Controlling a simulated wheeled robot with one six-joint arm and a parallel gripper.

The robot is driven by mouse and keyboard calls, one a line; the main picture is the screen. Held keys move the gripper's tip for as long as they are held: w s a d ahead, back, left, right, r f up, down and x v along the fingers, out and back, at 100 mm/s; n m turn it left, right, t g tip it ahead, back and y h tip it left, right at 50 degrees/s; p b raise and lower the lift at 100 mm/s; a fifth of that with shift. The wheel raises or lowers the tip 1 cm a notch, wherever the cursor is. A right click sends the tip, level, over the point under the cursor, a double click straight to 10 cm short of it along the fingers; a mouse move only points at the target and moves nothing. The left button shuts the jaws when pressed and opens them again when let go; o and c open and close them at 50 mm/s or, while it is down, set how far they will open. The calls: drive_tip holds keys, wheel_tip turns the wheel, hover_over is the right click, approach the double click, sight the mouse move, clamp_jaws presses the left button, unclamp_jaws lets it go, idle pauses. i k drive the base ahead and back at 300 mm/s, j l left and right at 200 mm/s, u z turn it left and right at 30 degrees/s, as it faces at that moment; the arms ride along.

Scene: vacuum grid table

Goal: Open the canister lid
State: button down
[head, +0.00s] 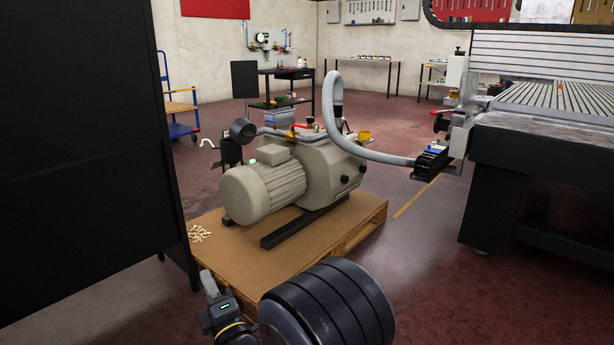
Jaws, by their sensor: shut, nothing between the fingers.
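A small dark canister-like part (230,152) stands at the left end of the grey vacuum pump (290,175). A round dark grey housing (243,131) sits just above and right of it. I cannot tell which of these is the canister, or whether its lid is open or shut; both are small and far. A pale hook-shaped piece (206,143) juts out at the dark part's left. My gripper (208,281) is low in the picture, in front of the pump's board and well apart from the canister. It is shut and empty.
The pump stands on a wooden board on a pallet (345,228), with pale crumbs (199,233) at its left. A tall black cabinet (85,150) blocks the left. A grey hose (375,155) arches right towards the slotted table (560,100).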

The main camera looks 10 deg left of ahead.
sight(243, 132)
drive_tip(key=i+z, duration=0.1)
drive_tip(key=i, duration=0.4)
drive_tip(key=i+z, duration=0.15)
drive_tip(key=i, duration=0.35)
drive_tip(key=i+j+z, duration=0.1)
drive_tip(key=i, duration=0.4)
drive_tip(key=i+j+z, duration=0.1)
drive_tip(key=i+j, duration=0.15)
drive_tip(key=i, duration=0.2)
drive_tip(key=i+u, duration=0.25)
drive_tip(key=i, duration=0.3)
drive_tip(key=i+l+u, duration=0.3)
drive_tip(key=i, duration=0.25)
drive_tip(key=i+j+u, duration=0.15)
drive_tip(key=i+u, duration=0.25)
drive_tip(key=i, duration=0.2)
